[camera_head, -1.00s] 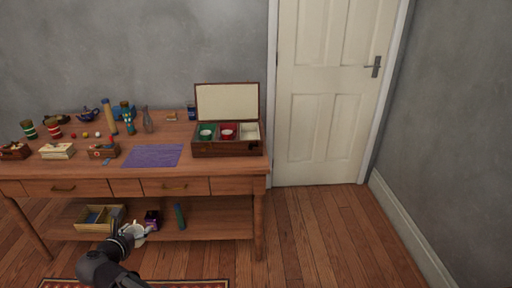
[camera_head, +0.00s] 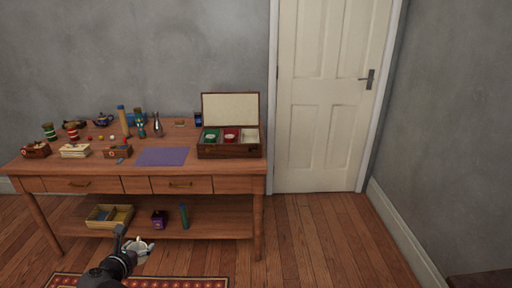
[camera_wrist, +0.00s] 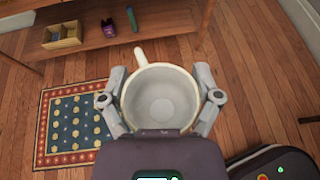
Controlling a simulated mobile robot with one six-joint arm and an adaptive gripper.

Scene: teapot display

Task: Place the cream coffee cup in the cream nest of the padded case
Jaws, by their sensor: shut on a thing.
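The cream coffee cup (camera_wrist: 158,97) is held between the fingers of my gripper (camera_wrist: 160,95), its open mouth toward the wrist camera and its handle pointing away. In the head view the cup (camera_head: 140,248) shows small at my gripper (camera_head: 130,245), low in front of the table. The padded case (camera_head: 230,151) stands open on the table's right end, lid raised. Its left nest holds a green cup (camera_head: 211,135) and its middle nest a red cup (camera_head: 231,134). The cream nest (camera_head: 250,137) at the right looks empty.
The wooden table (camera_head: 215,178) has a lower shelf with a divided box (camera_head: 109,216), a purple box (camera_head: 159,219) and a green object (camera_head: 184,216). A purple mat (camera_head: 162,156) lies left of the case. A rug (camera_head: 180,282) lies on the floor. Floor is clear before the door (camera_head: 322,100).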

